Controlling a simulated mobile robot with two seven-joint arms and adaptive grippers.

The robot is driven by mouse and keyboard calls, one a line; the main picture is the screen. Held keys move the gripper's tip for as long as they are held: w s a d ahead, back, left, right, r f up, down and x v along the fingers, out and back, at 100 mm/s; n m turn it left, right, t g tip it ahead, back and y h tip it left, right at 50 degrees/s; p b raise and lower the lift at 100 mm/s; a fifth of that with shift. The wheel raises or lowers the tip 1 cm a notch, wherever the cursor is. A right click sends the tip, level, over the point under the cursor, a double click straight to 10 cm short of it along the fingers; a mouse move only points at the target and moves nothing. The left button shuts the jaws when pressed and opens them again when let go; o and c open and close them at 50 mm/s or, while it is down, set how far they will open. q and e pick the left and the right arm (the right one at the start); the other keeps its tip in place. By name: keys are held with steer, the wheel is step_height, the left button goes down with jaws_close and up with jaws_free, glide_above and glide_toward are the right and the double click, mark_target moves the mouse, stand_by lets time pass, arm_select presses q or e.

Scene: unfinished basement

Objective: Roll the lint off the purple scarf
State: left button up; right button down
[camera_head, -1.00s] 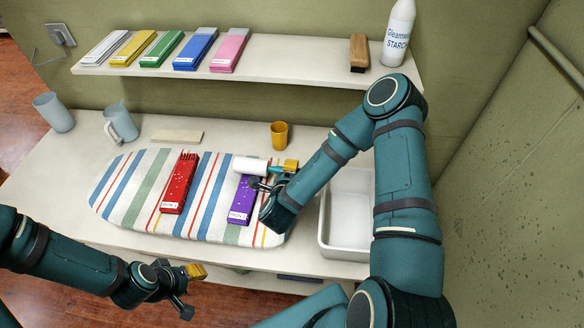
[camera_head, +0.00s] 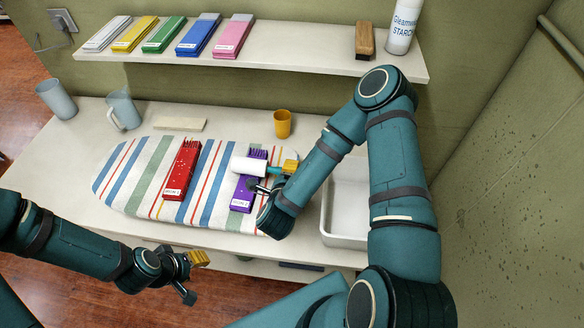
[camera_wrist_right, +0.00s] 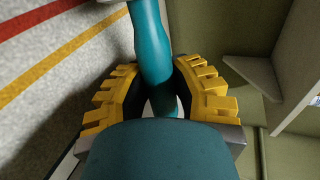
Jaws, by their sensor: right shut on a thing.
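The purple scarf (camera_head: 242,197) lies folded on the striped ironing board, its label end towards me and its fringe at the far end. A few pale specks show on it. My right gripper (camera_head: 290,166) is shut on the teal handle of the lint roller (camera_head: 247,167). The white roller lies across the scarf's far half and hides part of it; I cannot tell whether it touches. In the right wrist view, the yellow fingers (camera_wrist_right: 160,92) clasp the teal handle (camera_wrist_right: 152,45). My left gripper (camera_head: 198,258) hangs in front of the table, apart from everything; its opening is unclear.
A red scarf (camera_head: 182,170) with pale specks lies on the ironing board (camera_head: 138,185), left of the purple one. An orange cup (camera_head: 283,123) stands behind, a white basin (camera_head: 345,225) at right. The shelf (camera_head: 290,55) above holds folded scarves, a brush (camera_head: 365,41) and a starch bottle (camera_head: 402,25).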

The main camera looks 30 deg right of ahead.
steer(key=shift+s+a, duration=0.5)
steer(key=shift+s, duration=0.1)
steer(key=shift+s+a+b, duration=0.8)
steer(key=shift+s+b, duration=0.1)
steer(key=shift+s, duration=0.15)
steer(key=shift+s+a, duration=0.8)
steer(key=shift+s, duration=0.25)
steer(key=shift+s+a+p, duration=0.75)
steer(key=shift+s+p, duration=0.05)
steer(key=shift+s, duration=0.25)
steer(key=shift+w+d, duration=0.1)
steer(key=shift+w+d+b, duration=0.2)
steer(key=shift+w+d, duration=0.85)
steer(key=shift+w, duration=0.3)
steer(key=shift+w+d+b, duration=0.15)
steer(key=shift+w+d, duration=0.85)
steer(key=shift+w, duration=0.35)
steer(key=shift+w+d+b, duration=0.2)
steer(key=shift+w+d, duration=0.85)
steer(key=shift+w, duration=0.3)
steer(key=shift+w+d+b, duration=0.25)
steer(key=shift+w+d, duration=0.55)
steer(key=shift+w, duration=0.3)
steer(key=shift+w+d+b, duration=0.2)
steer(key=shift+w+d, duration=0.6)
steer(key=shift+w, duration=0.25)
steer(key=shift+s+a, duration=0.1)
